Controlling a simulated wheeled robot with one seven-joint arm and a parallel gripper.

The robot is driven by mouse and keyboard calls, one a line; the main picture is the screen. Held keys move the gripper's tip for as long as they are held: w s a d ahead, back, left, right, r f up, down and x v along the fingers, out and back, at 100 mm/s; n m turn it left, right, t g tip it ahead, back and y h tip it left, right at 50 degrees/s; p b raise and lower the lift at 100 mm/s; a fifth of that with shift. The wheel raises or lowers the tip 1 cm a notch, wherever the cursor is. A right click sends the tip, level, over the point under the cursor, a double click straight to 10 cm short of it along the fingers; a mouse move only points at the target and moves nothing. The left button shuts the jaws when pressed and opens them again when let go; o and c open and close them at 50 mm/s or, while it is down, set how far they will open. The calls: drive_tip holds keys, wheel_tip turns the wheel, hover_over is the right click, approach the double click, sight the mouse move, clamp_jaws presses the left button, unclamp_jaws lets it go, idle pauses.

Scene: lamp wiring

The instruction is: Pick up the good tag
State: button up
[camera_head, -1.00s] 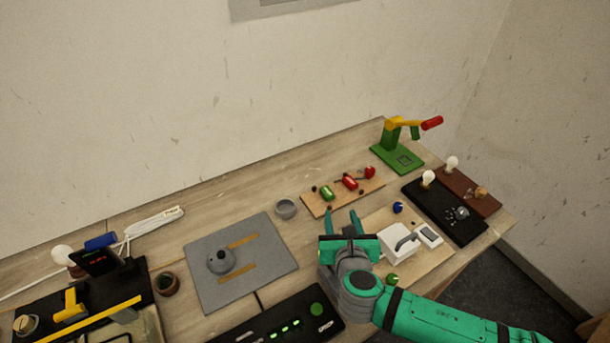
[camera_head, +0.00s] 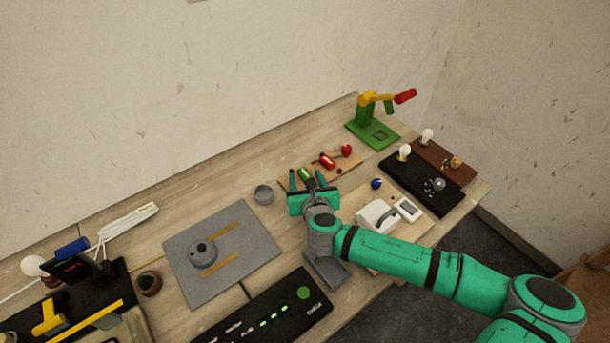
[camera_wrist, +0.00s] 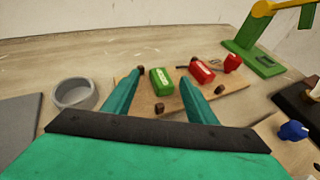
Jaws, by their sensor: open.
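The good tag appears to be the green block with a pale label (camera_wrist: 162,81), lying on a small wooden board (camera_wrist: 215,92). A red labelled block (camera_wrist: 202,71) lies to its right on the same board. In the head view the green block (camera_head: 306,174) shows just beyond my fingers, and the red block (camera_head: 328,161) is right of it. My gripper (camera_head: 306,182) is open, with one finger on each side of the green block in the wrist view (camera_wrist: 158,88). I cannot tell whether either finger touches it.
A grey cup (camera_head: 263,194) stands left of my gripper. A red knob (camera_head: 346,150) sits at the board's right end. A green stand with a yellow arm (camera_head: 372,125) is farther right. A blue knob (camera_head: 376,183) and a white box (camera_head: 378,216) lie right of my arm.

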drive_tip(key=shift+w+f, duration=0.2)
drive_tip(key=shift+w, duration=0.45)
drive_tip(key=c, duration=1.3)
drive_tip(key=shift+w+a+r, duration=0.1)
drive_tip(key=shift+w, duration=0.05)
